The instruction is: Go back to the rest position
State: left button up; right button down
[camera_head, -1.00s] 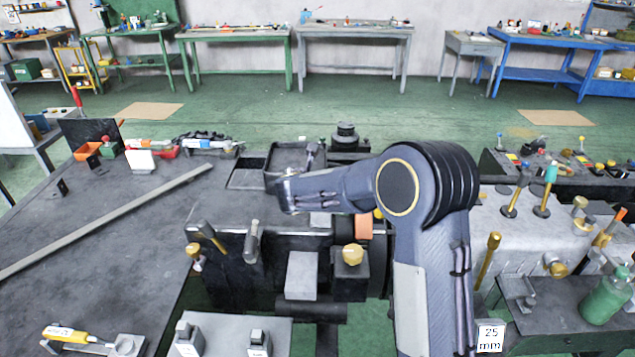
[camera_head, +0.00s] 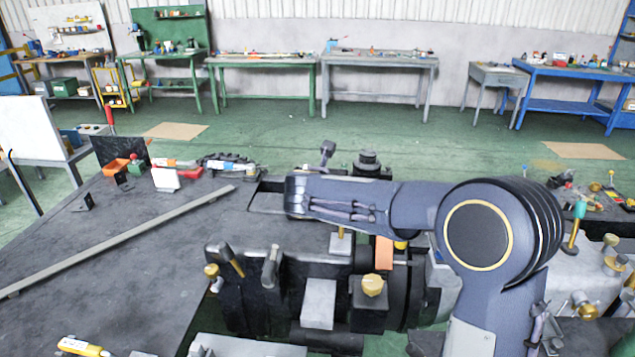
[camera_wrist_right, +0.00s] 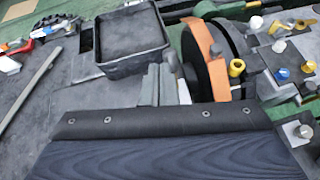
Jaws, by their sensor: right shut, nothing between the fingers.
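My right arm (camera_head: 400,205) comes in from the lower right in the head view, its forearm lying across the machine at the middle. In the right wrist view, my right gripper (camera_wrist_right: 160,85) shows as two grey fingers close together with nothing between them. It is over the bench, between a dark square tray (camera_wrist_right: 132,45) and a dark round wheel with an orange piece (camera_wrist_right: 207,60). In the head view the arm hides most of the gripper and tray. My left gripper is in neither view.
The dark machine (camera_head: 240,290) with a gold knob (camera_head: 373,285) stands below my forearm. A long grey bar (camera_head: 120,240) lies on the bench at left. An orange bin (camera_head: 117,167) and small items stand behind it. Green floor is open beyond.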

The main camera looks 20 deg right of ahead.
jog(key=s+d+f+m+g+y, duration=0.2)
jog(key=s+m, duration=0.6)
jog(key=s, duration=0.3)
jog(key=s+d+f+m+g+y, duration=0.25)
jog(key=s+m, duration=0.55)
jog(key=s, duration=0.4)
jog(key=s+a+f+m+y, duration=0.3)
jog(key=s+a+m+y, duration=0.3)
jog(key=s+m, duration=0.8)
jog(key=s+a, duration=0.1)
jog(key=a, duration=0.2)
jog(key=shift+a, duration=0.15)
jog(key=shift+f+t, duration=0.1)
jog(key=shift+t, duration=0.15)
